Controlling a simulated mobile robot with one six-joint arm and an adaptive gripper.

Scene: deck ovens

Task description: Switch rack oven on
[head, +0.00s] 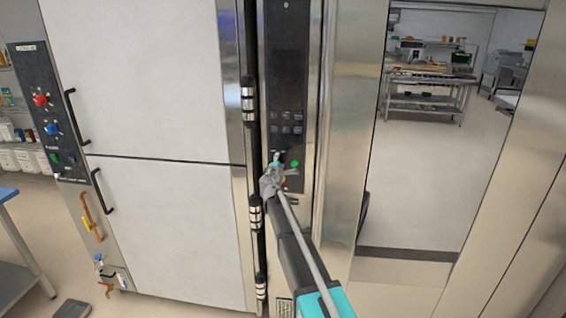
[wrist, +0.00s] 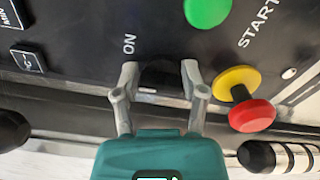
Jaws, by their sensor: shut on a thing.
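The rack oven's tall black control panel (head: 288,60) stands upright in the middle of the head view. My gripper (head: 270,180) is at the panel's lower end. In the wrist view my gripper (wrist: 162,82) has one finger on each side of a dark rotary switch (wrist: 160,76) and is shut on it. The word ON is printed beside the switch. A green button (wrist: 208,10), also in the head view (head: 294,164), sits near the START label. A red stop button on a yellow base (wrist: 250,112) is right of my fingers. In the head view my gripper hides the switch.
A white two-door cabinet (head: 150,80) with black handles stands left, with a side panel of red and blue knobs (head: 41,100). Hinges (head: 255,212) run close to my gripper. A large pane (head: 430,150) at right shows a room with tables.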

